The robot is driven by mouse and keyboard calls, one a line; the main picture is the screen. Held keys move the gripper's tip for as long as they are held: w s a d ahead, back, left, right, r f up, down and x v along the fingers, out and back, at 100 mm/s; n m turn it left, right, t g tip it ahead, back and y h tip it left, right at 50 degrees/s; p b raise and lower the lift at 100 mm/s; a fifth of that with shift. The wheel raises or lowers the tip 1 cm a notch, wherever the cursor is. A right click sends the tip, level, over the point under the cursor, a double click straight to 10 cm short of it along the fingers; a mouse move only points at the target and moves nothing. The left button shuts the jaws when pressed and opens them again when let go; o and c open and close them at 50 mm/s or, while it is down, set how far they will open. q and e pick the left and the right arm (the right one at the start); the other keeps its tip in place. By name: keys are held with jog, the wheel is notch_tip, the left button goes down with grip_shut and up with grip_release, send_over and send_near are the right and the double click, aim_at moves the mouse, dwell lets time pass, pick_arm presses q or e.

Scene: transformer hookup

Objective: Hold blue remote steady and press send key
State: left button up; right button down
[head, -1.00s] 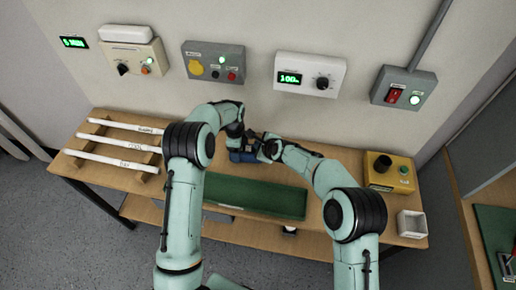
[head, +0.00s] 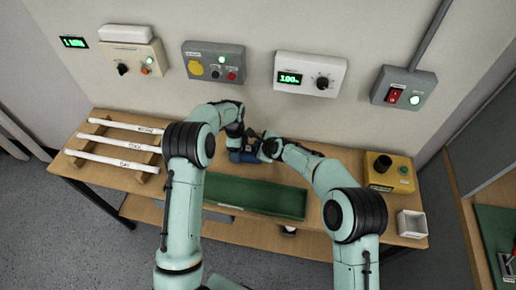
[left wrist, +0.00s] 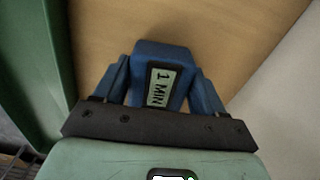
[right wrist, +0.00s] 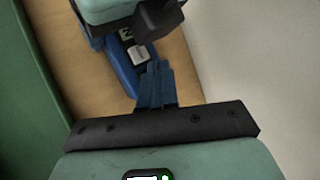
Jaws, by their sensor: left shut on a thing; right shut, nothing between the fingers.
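The blue remote (head: 236,156) is at the back of the bench. It shows "1 MIN" on its pale label in the left wrist view (left wrist: 158,88). My left gripper (left wrist: 163,88) is shut on the remote, one finger on each side. My right gripper (right wrist: 154,68) is shut and empty, with its fingertips right beside the pale send key (right wrist: 138,54) on the remote's face. I cannot tell whether they touch it. Part of the remote is hidden by my left gripper in the right wrist view.
A green tray (head: 255,196) lies in front of the grippers. A rack with white labelled rods (head: 118,146) stands at left. A yellow box (head: 390,172) and a white open container (head: 411,223) are at right. The wall carries a small green-lit display (head: 74,42) and several control boxes.

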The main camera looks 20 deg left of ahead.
jog(key=shift+r, duration=0.25)
jog(key=shift+r, duration=2.55)
pick_arm(q)
jog(key=o, duration=1.2)
